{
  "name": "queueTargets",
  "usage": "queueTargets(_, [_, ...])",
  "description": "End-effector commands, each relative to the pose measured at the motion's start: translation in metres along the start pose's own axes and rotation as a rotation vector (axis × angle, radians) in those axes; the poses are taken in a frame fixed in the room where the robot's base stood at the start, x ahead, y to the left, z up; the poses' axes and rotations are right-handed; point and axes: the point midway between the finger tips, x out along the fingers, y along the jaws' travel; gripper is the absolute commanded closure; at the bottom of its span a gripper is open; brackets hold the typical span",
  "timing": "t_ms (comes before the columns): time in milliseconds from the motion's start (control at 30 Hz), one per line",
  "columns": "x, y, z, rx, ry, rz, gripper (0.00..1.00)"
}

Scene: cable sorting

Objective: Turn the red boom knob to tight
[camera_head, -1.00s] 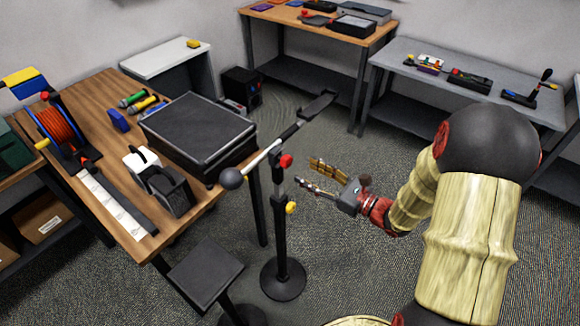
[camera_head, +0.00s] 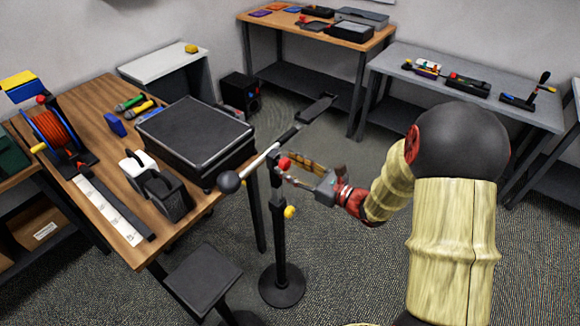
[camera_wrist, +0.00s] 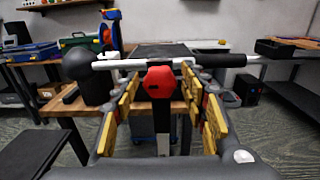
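The red boom knob (camera_head: 284,163) is at the top of the black stand (camera_head: 281,240), just below the boom (camera_head: 265,155). In the wrist view the knob (camera_wrist: 160,82) faces me, a faceted red cap in the middle. My gripper (camera_head: 290,172) is at the knob's height, its fingertips close to it from the right. In the wrist view my gripper (camera_wrist: 163,92) is open, one gold-padded finger on each side of the knob, with visible gaps. Whether the fingertips reach past the knob's front is hard to tell. The knob's tightness cannot be read.
The boom has a black ball-like weight (camera_head: 229,182) at its left end. A yellow knob (camera_head: 290,212) sits lower on the stand. A wooden table (camera_head: 105,150) with a black case (camera_head: 195,135) stands at left. Open floor lies right of the stand.

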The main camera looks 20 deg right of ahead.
Motion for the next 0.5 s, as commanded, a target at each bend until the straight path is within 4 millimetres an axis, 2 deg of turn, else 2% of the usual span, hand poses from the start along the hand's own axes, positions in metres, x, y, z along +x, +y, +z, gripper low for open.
queueTargets(500, [-0.0002, 0.0, 0.0, 0.0, 0.0, 0.0, 0.88])
